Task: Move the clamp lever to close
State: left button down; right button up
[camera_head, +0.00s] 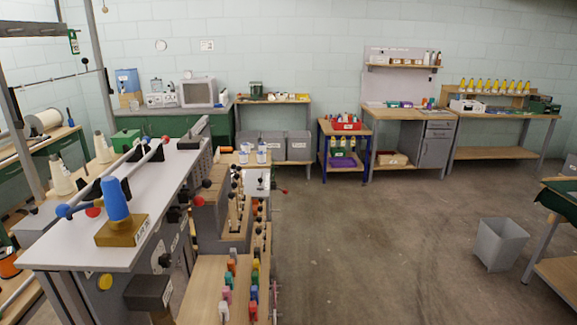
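A warping machine with a pale flat top (165,178) stands at the left. Several ball-ended levers and knobs sit on and around it. A red ball knob (93,211) and a blue ball knob (63,211) are near its front left corner. Another red knob (165,139) is at the far end of the top. A red-tipped lever (198,200) is on the right side, among black knobs. I cannot tell which of these is the clamp lever, or whether it is open or closed. Neither of my grippers is in view.
A blue cone on a brass-coloured block (121,232) stands on the machine top. Stepped wooden racks (208,272) with coloured pegs flank the machine. A grey bin (499,244) stands on the floor at right. Workbenches (410,115) line the back wall. The middle floor is clear.

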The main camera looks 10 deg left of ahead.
aim_at(207, 183)
jog(key=i+l+z, duration=0.1)
jog(key=z, duration=0.35)
jog(key=i+z, duration=0.2)
jog(key=z, duration=0.3)
jog(key=i+z, duration=0.15)
jog(key=z, duration=0.3)
jog(key=i+l, duration=0.1)
jog(key=i, duration=0.25)
jog(key=i+l, duration=0.1)
jog(key=i, duration=0.3)
jog(key=i+u, duration=0.25)
jog(key=u, duration=0.25)
jog(key=i+u, duration=0.2)
jog(key=u, duration=0.3)
jog(key=i+u, duration=0.25)
jog(key=u, duration=0.25)
jog(key=i+j+u, duration=0.1)
jog(key=u, duration=0.25)
jog(key=i+u, duration=0.45)
jog(key=u, duration=0.25)
